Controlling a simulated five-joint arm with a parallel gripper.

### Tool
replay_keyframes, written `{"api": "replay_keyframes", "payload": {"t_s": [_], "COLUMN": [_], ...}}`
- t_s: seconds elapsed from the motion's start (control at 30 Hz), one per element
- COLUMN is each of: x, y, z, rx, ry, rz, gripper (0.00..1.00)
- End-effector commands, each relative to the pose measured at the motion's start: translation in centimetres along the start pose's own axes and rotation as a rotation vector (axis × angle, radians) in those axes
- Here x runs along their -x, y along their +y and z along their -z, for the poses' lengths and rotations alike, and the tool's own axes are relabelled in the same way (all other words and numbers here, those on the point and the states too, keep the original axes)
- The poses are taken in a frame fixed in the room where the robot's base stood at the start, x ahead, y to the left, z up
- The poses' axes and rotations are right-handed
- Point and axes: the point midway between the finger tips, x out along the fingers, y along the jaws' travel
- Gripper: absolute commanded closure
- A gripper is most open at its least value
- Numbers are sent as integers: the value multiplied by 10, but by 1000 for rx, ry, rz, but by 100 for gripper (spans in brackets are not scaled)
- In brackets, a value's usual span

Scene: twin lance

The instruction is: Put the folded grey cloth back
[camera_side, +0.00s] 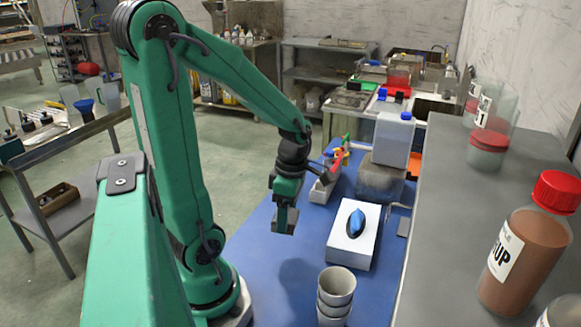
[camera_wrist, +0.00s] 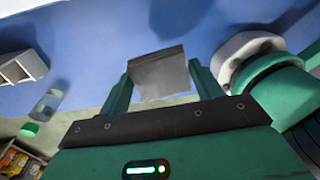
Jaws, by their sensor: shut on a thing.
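My gripper (camera_side: 285,200) is above the blue mat (camera_side: 293,262), to the left of the white block. It is shut on the folded grey cloth (camera_side: 284,220), which hangs below the fingers, clear of the mat. In the wrist view the cloth (camera_wrist: 160,74) sits between the two green fingers of my gripper (camera_wrist: 160,82). Its far side is hidden.
A white block (camera_side: 340,247) with a blue object (camera_side: 355,223) on it lies on the mat. Stacked cups (camera_side: 336,288) stand in front. A white bin (camera_side: 322,190) with coloured items and a grey block (camera_side: 380,180) under a clear container (camera_side: 392,140) stand behind.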

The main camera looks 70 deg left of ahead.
Motion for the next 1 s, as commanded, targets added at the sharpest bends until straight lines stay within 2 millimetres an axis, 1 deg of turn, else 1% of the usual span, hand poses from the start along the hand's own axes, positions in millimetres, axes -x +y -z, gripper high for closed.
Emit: {"api": "replay_keyframes", "payload": {"t_s": [0.03,0.1,0.2,0.33,0.47,0.73,1.0], "x": [1,2,2,1,1,1,-4], "y": [-10,-21,-34,-44,-47,-46,-41], "z": [-2,-3,-4,-4,-4,-4,2], "rx": [-56,-125,-205,-267,-289,-288,-284], "ry": [2,6,11,15,17,17,13], "rz": [-3,-4,-4,-3,-3,-2,3], "gripper": [57,57,57,57,57,57,57]}}
